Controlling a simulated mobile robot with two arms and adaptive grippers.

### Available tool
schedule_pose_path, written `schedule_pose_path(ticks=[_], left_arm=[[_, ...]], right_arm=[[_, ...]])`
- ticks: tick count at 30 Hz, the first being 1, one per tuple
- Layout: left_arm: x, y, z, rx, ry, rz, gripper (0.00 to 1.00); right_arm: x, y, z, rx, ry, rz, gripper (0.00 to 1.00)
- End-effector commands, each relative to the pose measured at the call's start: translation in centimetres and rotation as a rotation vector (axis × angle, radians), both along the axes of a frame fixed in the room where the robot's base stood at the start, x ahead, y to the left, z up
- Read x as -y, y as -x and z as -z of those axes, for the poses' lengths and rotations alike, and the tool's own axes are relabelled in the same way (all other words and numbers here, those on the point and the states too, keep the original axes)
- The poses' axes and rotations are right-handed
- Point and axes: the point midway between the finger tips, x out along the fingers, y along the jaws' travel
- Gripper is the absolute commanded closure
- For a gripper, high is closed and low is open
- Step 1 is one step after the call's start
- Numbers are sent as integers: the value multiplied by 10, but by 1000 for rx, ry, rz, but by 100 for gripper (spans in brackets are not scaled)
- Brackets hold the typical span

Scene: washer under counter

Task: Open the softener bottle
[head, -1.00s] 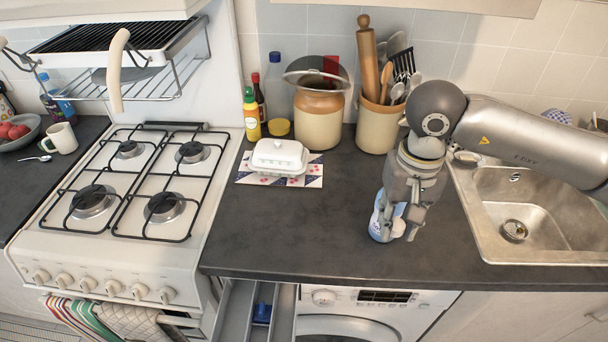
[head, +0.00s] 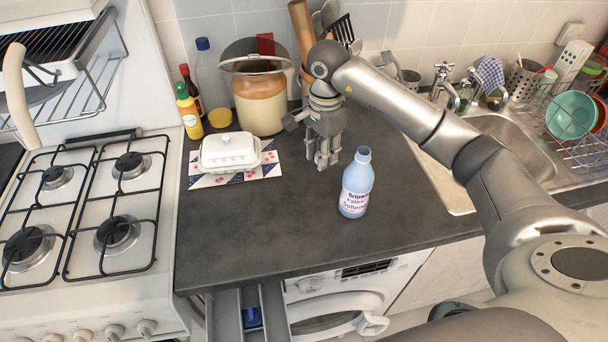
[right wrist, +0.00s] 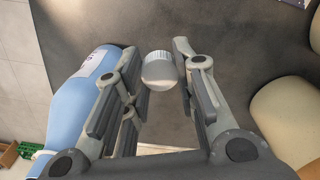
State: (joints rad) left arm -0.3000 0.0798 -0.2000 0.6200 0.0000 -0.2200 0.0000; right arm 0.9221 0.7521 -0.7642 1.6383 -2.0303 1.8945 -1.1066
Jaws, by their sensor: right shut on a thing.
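The softener bottle (head: 356,190) is light blue with a white printed label. It stands upright on the dark counter, near the front edge above the washer, and its narrow neck shows no cap. My right gripper (head: 323,164) is behind and to the left of the bottle, apart from it, pointing down. In the right wrist view a small pale cap (right wrist: 159,71) sits between the fingertips, and the gripper is shut on it. The bottle also shows in that view (right wrist: 70,115), outside the fingers on the left. My left gripper is in neither view.
A white butter dish (head: 230,152) stands on a patterned mat left of my right gripper. A brown-and-cream jar (head: 260,105) is behind it. The sink (head: 445,170) is right of the bottle. The washer's detergent drawer (head: 228,318) is pulled out below. The front counter left of the bottle is clear.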

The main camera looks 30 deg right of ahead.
Motion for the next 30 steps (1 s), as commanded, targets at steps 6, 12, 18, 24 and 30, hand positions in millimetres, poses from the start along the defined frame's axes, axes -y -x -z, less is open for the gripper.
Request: schedule_pose_path(ticks=[6, 12, 18, 24, 30], left_arm=[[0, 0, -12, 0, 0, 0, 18], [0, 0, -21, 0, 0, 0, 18], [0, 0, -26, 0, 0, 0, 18], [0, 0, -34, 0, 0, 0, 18], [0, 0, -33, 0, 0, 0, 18]], right_arm=[[1, 2, 31, -7, 0, 17, 100], [1, 1, 61, -3, 0, 16, 100], [1, 1, 78, -3, 0, 15, 100], [1, 1, 103, -2, 0, 15, 100], [2, 0, 104, 1, 1, 14, 100]])
